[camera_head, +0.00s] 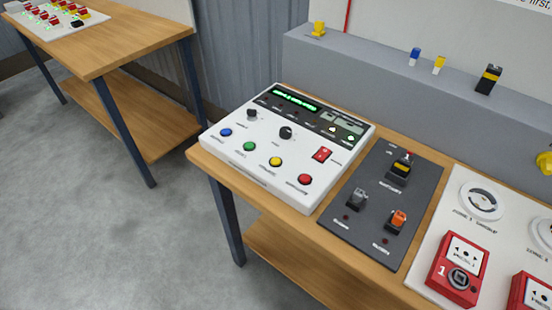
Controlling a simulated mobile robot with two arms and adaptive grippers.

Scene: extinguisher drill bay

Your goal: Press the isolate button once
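Neither of my grippers shows in the head view.
A dark switch plate (368,230) lies right of the panel. Beyond it is a white board (427,272) with red call points. A grey ledge (375,80) holds small items behind. Another wooden table (130,48) stands at upper left. The floor (90,230) at left is clear.

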